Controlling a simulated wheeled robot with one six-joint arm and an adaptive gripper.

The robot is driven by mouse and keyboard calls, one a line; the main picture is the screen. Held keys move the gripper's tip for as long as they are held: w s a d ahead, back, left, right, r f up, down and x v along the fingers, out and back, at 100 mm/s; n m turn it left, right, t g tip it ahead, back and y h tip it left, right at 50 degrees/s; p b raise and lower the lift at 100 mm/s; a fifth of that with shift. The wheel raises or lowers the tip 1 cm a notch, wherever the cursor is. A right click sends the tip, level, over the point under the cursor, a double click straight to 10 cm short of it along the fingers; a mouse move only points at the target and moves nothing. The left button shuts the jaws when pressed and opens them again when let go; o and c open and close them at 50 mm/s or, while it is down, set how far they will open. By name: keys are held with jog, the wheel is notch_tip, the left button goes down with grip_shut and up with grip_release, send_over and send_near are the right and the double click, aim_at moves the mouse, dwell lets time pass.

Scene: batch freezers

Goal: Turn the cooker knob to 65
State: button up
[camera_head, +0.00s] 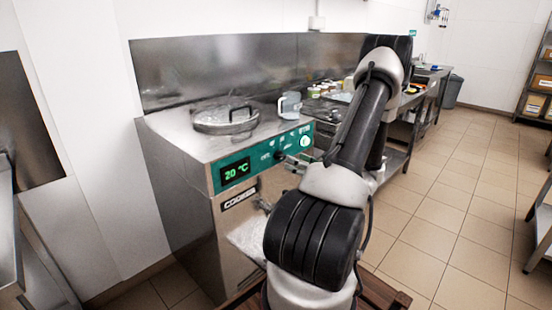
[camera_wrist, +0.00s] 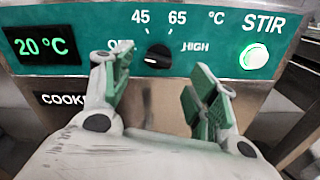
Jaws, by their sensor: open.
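The cooker (camera_head: 165,160) is a steel cabinet with a green control panel (camera_head: 228,170). The display (camera_wrist: 42,45) reads 20 °C. My gripper (camera_wrist: 165,85) is open and empty, its green-padded fingers either side of and below the knob, apart from it. In the head view my arm hides part of the panel's surroundings.
A lit round STIR button (camera_wrist: 253,57) is right of the knob. A lidded pan (camera_head: 226,118) and a clear jug (camera_head: 290,105) stand on the cooker top. A steel counter with containers runs behind my arm. Tiled floor is open at right.

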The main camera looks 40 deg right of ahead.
aim_at(284, 157)
jog(key=w, duration=0.7)
jog(key=shift+a, duration=0.3)
jog(key=c, duration=1)
